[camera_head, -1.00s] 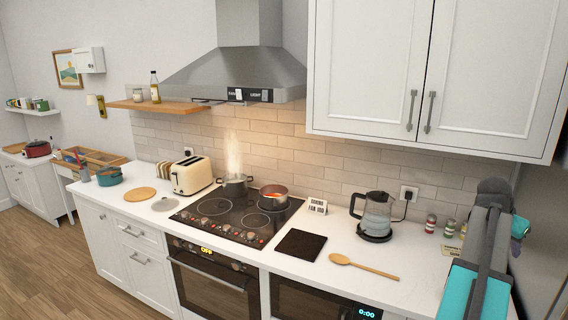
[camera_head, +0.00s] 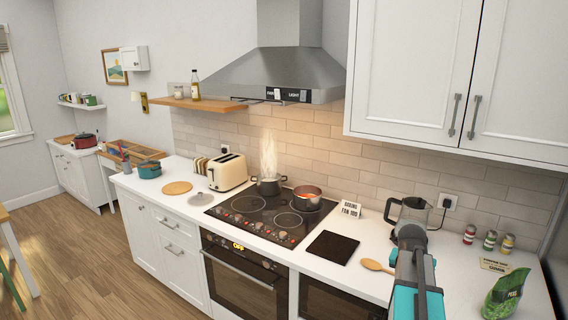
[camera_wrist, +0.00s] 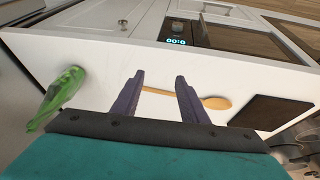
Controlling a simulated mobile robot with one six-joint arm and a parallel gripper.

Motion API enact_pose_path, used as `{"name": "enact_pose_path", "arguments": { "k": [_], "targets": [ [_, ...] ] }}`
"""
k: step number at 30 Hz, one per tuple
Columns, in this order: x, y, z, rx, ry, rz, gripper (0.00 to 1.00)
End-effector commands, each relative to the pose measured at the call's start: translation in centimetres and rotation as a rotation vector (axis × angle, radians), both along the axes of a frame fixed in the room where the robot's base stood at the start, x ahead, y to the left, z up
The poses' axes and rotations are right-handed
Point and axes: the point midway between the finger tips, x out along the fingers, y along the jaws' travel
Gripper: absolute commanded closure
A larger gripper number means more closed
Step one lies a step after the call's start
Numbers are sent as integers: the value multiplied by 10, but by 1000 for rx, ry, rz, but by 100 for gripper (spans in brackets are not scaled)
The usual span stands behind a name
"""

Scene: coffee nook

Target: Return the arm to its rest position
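My arm reaches up from the lower right of the head view, with my gripper (camera_head: 411,234) in front of the kettle. In the wrist view the two dark fingers of my gripper (camera_wrist: 160,76) stand apart with nothing held between them. The wooden spoon (camera_wrist: 213,102) lies on the counter beyond the fingers. In the head view the spoon's bowl (camera_head: 374,265) shows left of my arm, and the arm hides its handle. The fingers themselves are hard to make out in the head view.
The glass kettle (camera_head: 412,209) stands behind my gripper. A green pouch (camera_head: 504,294) stands at the counter's right, near several small jars (camera_head: 489,240). A black mat (camera_head: 332,247) lies left of the spoon. A steaming pot (camera_head: 268,186) and an orange-filled pan (camera_head: 307,199) sit on the hob.

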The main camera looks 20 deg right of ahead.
Motion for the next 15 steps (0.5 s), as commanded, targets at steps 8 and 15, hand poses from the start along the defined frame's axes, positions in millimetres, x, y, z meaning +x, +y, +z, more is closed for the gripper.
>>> {"name": "enact_pose_path", "arguments": {
  "k": [8,15],
  "targets": [
    [38,108,-61,67,61,213,60],
    [52,199,-108,119,115,392,60]
  ]
}}
